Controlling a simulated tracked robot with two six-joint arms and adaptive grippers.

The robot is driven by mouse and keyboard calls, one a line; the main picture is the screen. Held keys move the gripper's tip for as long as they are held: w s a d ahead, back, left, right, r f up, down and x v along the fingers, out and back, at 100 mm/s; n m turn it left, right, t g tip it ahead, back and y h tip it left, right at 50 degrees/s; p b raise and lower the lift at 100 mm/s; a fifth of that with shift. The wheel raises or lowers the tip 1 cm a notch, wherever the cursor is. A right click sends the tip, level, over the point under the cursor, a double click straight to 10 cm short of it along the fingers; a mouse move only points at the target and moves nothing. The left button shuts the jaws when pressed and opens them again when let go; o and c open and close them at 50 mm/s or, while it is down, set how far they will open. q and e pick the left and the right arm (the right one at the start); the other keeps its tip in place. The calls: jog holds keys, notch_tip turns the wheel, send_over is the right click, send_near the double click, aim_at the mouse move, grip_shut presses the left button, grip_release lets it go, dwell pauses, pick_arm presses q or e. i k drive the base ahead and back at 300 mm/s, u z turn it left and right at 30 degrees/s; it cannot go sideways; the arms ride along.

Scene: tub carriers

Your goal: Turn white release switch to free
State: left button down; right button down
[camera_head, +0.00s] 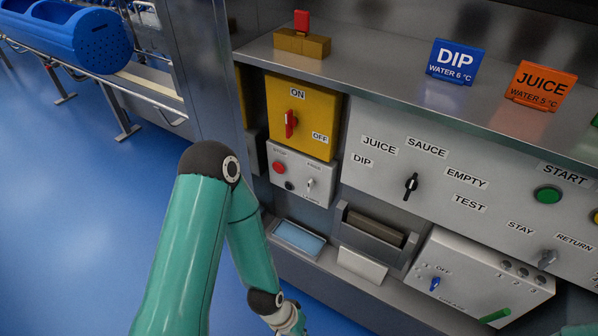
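A small white switch (310,184), likely the release switch, is on the light grey box (302,172) below the yellow ON/OFF box. Its lever looks near upright. Small labels sit above and below it, too small to read surely. A red button (280,168) and a small dark knob (290,186) are left of it. My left arm comes up from the bottom left and bends down in front of the panel, its wrist at the bottom edge, below the switch. Neither gripper shows. Only a sliver of teal, probably my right arm, shows at the bottom right corner.
The yellow box (301,116) has a red handle. A grey panel (450,190) with a black selector and green START button is to the right. Holders (372,238) and a white switch box (482,279) are below. Signs stand on the shelf (385,68). Blue floor is open at left.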

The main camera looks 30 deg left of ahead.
aim_at(311, 183)
jog(key=u, duration=1)
jog(key=i, duration=0.15)
jog(key=z, duration=2.85)
jog(key=k, duration=1.35)
jog(key=u, duration=2.7)
jog(key=k, duration=0.1)
jog(key=z, duration=1.2)
jog(key=i, duration=0.5)
jog(key=u, duration=0.1)
